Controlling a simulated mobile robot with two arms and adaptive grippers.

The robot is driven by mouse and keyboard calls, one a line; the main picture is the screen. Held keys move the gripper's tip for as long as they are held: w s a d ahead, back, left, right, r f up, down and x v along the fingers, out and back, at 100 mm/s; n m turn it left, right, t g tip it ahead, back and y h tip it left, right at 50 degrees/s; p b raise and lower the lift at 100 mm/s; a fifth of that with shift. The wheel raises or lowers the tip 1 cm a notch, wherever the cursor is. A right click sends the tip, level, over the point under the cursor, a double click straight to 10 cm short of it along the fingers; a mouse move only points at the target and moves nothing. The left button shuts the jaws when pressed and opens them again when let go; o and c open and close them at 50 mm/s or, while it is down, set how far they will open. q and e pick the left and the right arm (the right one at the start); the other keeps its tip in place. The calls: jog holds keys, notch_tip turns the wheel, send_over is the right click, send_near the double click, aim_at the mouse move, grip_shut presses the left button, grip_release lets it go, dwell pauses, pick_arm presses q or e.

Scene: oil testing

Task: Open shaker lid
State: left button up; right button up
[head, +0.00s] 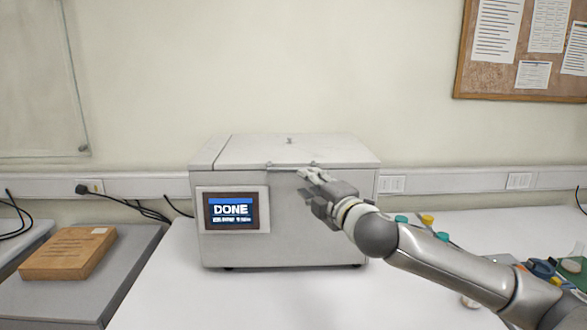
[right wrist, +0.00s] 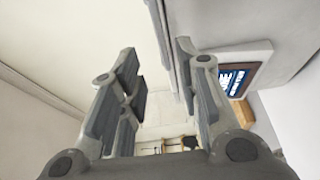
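The shaker (head: 300,230) is a light grey box on the white table, and its screen (head: 231,211) reads DONE. Its lid (head: 300,150) is flat on top and closed, with a thin handle bar (head: 285,166) along the front edge. My right gripper (head: 309,177) is at the front of the shaker, by the right end of the handle. In the right wrist view its two fingers (right wrist: 160,70) stand apart, with the lid's front edge and bar near the right finger. I cannot tell whether they touch. My left gripper is not in view.
A brown box (head: 68,254) lies on a grey surface at the left. Black cables (head: 150,210) run along the wall behind. Coloured caps (head: 427,220) and small items show behind and beside my right arm. The table front before the shaker is clear.

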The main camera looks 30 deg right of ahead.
aim_at(293, 171)
jog(key=w+p, duration=0.1)
jog(key=w, duration=0.1)
jog(key=w+p, duration=0.1)
jog(key=w, duration=0.2)
jog(key=w+d+p, duration=0.1)
jog(key=w, duration=0.1)
jog(key=shift+w, duration=0.3)
jog(key=shift+w+d, duration=0.1)
jog(key=shift+w, duration=0.5)
jog(key=shift+w+f, duration=0.1)
jog(key=shift+w, duration=0.15)
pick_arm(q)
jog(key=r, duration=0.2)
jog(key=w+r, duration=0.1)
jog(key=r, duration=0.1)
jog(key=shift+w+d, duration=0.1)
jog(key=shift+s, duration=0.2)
pick_arm(e)
grip_shut()
